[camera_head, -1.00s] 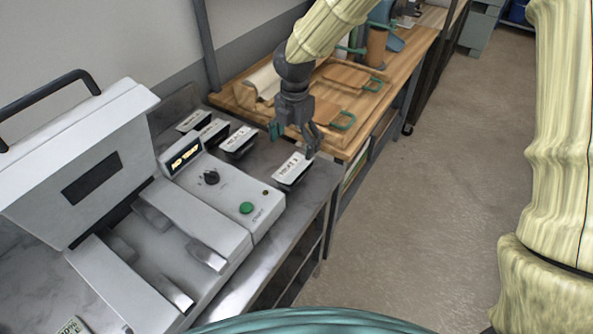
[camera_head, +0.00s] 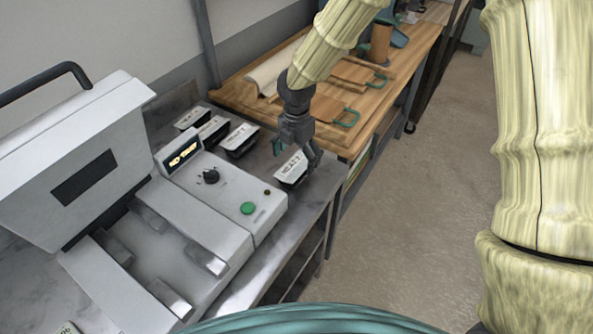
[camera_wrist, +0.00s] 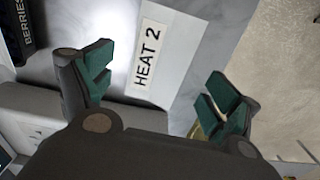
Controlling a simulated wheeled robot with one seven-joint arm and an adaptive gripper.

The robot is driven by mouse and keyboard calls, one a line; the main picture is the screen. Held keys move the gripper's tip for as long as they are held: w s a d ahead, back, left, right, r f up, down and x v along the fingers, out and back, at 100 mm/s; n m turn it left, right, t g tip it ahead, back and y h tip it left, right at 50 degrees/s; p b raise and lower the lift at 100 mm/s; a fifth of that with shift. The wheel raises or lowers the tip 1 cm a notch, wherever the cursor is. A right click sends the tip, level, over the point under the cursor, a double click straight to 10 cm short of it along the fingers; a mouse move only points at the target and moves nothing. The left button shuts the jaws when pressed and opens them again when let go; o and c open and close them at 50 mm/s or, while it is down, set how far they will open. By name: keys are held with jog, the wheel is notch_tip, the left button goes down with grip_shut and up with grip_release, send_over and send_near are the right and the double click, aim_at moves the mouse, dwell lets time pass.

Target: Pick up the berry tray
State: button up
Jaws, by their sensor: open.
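A dark tray marked "BERRIES" (camera_wrist: 20,38) is partly in view at the upper left of the wrist view, cut off by the frame edge. It seems to be the white-topped tray (camera_head: 240,137) left of my gripper in the head view, but its label is not readable there. My gripper (camera_head: 297,152) is open and empty, pointing down over another white-topped tray (camera_head: 291,172). In the wrist view that tray's label (camera_wrist: 147,57) looks like "HEAT 2" and lies between my green fingertips (camera_wrist: 155,92). I cannot tell whether they touch it.
Two more trays (camera_head: 203,124) stand in the row toward the wall. A sealing machine (camera_head: 180,215) with a raised lid and green button stands in front on the metal table. A wooden bench (camera_head: 335,115) with cutting boards is behind. Open floor (camera_head: 405,230) lies to the right.

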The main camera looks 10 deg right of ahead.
aim_at(296, 167)
jog(key=shift+w+f+p, duration=0.15)
jog(key=shift+f+p, duration=0.95)
jog(key=shift+f, duration=1.45)
jog(key=c, duration=1.2)
